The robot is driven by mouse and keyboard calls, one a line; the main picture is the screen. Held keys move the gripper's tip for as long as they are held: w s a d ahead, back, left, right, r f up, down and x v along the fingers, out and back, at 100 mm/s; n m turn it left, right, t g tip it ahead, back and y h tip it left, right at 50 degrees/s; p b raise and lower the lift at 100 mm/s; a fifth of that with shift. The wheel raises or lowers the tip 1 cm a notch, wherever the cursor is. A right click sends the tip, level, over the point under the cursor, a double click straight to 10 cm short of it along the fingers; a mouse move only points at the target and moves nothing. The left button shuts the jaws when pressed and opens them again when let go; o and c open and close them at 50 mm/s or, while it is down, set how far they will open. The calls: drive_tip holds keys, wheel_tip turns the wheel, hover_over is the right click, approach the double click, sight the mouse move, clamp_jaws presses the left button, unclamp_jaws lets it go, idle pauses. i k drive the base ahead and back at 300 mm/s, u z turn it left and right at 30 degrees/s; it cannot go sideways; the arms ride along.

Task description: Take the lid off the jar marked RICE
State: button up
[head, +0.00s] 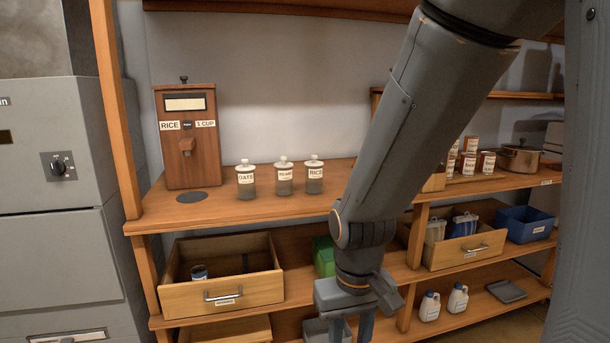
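The jar marked RICE (314,178) stands upright on the wooden counter, rightmost of three similar jars. Its pale knobbed lid (314,160) sits on top. The jar marked OATS (246,181) is at the left of the row, and a third jar (284,179) with a hard-to-read label stands between them. My gripper (350,338) is at the bottom edge of the view, pointing down, below and in front of the counter and well apart from the jars. Its fingers are cut off by the frame, with a gap between the visible parts.
A wooden dispenser (188,138) labelled RICE 1 CUP stands left of the jars. Two open drawers, left (222,293) and right (466,252), stick out below the counter. Cans (470,164) and a pot (519,157) stand at the right. The counter before the jars is clear.

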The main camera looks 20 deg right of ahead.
sight(314, 163)
drive_tip(key=z, duration=0.4)
drive_tip(key=i, duration=0.95)
drive_tip(key=u, duration=0.45)
